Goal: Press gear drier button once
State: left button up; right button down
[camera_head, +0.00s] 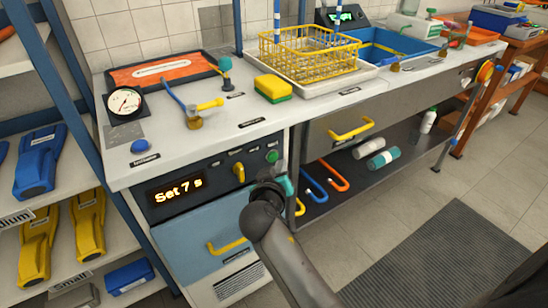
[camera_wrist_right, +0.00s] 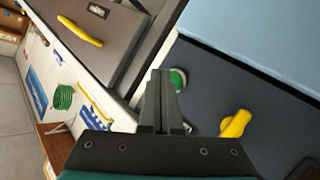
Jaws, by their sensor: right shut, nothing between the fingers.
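The gear drier (camera_head: 195,240) is the dark-panelled unit with a light-blue door under the left end of the counter. Its display (camera_head: 178,190) reads "Set 7 s". A round green button (camera_head: 272,156) sits at the right end of its panel, right of a yellow knob (camera_head: 239,173). In the right wrist view the green button (camera_wrist_right: 179,80) shows beside the shut fingertips of my right gripper (camera_wrist_right: 161,75), partly hidden by them. Contact cannot be told. The yellow knob (camera_wrist_right: 236,123) is further right there. In the head view my right gripper (camera_head: 281,180) is just below the button, mostly hidden by its wrist.
A yellow drawer handle (camera_head: 351,129) and hooks (camera_head: 333,176) are right of the drier. The counter holds a gauge (camera_head: 125,103), a blue button (camera_head: 139,146), a sponge (camera_head: 273,88) and a yellow wire rack (camera_head: 310,60). Floor is open at the lower right.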

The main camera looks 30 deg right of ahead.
jog(key=shift+w, duration=0.15)
jog(key=shift+w, duration=0.3)
dwell(0.3)
jog(key=shift+w, duration=0.5)
dwell(0.6)
jog(key=shift+s, duration=0.9)
jog(key=s+p, duration=0.2)
jog(key=s, duration=0.3)
jog(key=shift+d, duration=0.2)
